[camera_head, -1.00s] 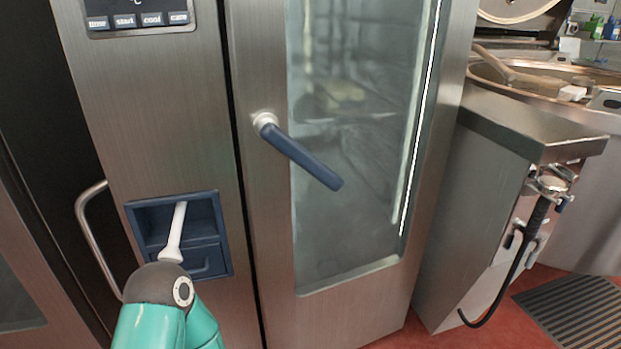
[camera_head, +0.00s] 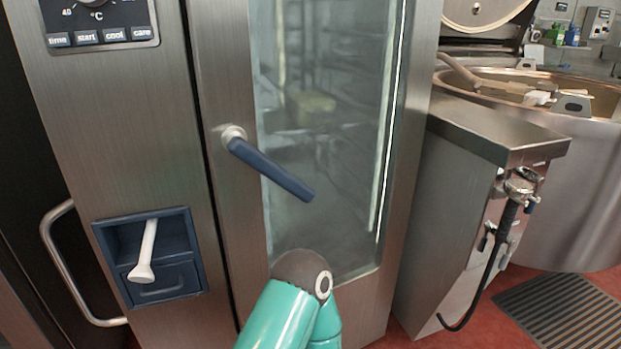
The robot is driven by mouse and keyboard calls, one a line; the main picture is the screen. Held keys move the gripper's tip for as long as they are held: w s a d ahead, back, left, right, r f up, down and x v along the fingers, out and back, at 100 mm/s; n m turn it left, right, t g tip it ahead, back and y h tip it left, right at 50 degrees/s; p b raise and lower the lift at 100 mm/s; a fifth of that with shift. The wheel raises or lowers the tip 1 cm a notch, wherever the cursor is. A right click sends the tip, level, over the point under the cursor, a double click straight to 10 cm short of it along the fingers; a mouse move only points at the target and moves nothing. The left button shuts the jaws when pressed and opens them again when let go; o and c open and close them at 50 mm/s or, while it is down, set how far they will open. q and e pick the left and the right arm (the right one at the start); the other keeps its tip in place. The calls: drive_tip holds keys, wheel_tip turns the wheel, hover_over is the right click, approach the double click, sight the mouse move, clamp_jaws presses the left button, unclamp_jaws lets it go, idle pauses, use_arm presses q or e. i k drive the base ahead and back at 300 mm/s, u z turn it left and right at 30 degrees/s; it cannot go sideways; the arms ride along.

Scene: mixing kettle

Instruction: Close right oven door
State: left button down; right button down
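The right oven door (camera_head: 233,262) has a steel frame and a tall glass pane, and it stands in line with the steel control panel on its left, with a thin dark gap between them. Its blue handle (camera_head: 270,168) slants down to the right from a white pivot. A teal arm link of mine with a dark rounded joint shows at the bottom centre, in front of the door's lower part. Neither gripper shows in the view.
The control panel (camera_head: 100,24) has labelled buttons, and a blue recess (camera_head: 150,258) holds a white handle. At right stand a steel cabinet (camera_head: 500,135) with a black hose (camera_head: 490,260) and a large kettle (camera_head: 570,150). A floor grate (camera_head: 565,308) lies at bottom right.

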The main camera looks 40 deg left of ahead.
sight(220, 35)
drive_tip(key=u, duration=0.3)
drive_tip(key=k, duration=0.5)
drive_tip(key=u, duration=0.75)
drive_tip(key=i, duration=0.5)
drive_tip(key=z, duration=0.05)
